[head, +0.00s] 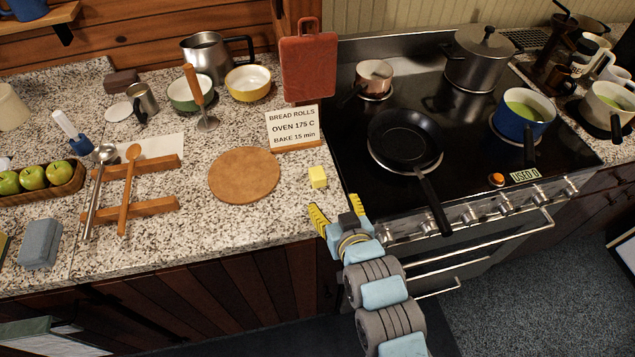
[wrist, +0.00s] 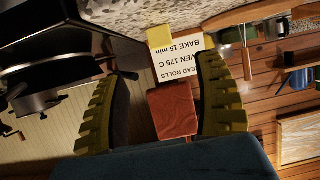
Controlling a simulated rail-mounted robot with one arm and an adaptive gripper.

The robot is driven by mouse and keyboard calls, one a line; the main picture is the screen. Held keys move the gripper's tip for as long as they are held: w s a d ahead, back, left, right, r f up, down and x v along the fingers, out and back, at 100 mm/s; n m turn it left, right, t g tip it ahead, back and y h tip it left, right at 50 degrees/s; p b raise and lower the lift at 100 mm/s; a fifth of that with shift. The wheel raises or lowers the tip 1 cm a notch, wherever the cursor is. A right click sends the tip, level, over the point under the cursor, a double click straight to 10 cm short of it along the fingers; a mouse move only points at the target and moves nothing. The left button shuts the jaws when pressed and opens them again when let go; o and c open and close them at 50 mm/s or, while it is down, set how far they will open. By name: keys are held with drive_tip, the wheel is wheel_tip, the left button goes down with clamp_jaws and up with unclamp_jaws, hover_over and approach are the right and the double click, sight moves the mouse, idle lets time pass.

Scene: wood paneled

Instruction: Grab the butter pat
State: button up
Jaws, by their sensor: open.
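The butter pat (head: 317,177) is a small pale yellow block on the speckled counter, right of the round cork mat and in front of the recipe card. In the wrist view the butter pat (wrist: 160,38) shows at the top centre, beyond the fingertips. My gripper (head: 337,212) is open and empty, just in front of the butter pat at the counter's front edge, apart from it. In the wrist view the two ridged yellow fingers of my gripper (wrist: 165,66) stand wide apart, with nothing held between them.
The recipe card (head: 293,125) stands behind the butter pat, and a red cutting board (head: 308,62) leans behind that. The round cork mat (head: 244,175) lies to the left. The stove with a black frying pan (head: 405,138) is close on the right, its handle jutting forward.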

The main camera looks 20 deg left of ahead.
sight(320, 181)
drive_tip(key=b+x, duration=0.2)
drive_tip(key=shift+w+a+f, duration=0.2)
drive_tip(key=shift+a+f, duration=0.05)
drive_tip(key=shift+f, duration=0.1)
drive_tip(key=shift+w+a+r, duration=0.1)
drive_tip(key=shift+w+a, duration=0.15)
drive_tip(key=shift+a, duration=0.05)
drive_tip(key=shift+w+a+p, duration=0.2)
drive_tip(key=shift+w+p, duration=0.05)
drive_tip(key=shift+p, duration=0.05)
drive_tip(key=shift+f+p+x, duration=0.2)
drive_tip(key=shift+p+x, duration=0.2)
drive_tip(key=shift+x, duration=1.45)
drive_tip(key=shift+p+x, duration=0.5)
drive_tip(key=shift+x, duration=0.3)
drive_tip(key=shift+p+x, duration=0.35)
drive_tip(key=shift+x, duration=0.75)
drive_tip(key=shift+w+a+f, duration=0.25)
drive_tip(key=shift+w, duration=0.15)
clamp_jaws()
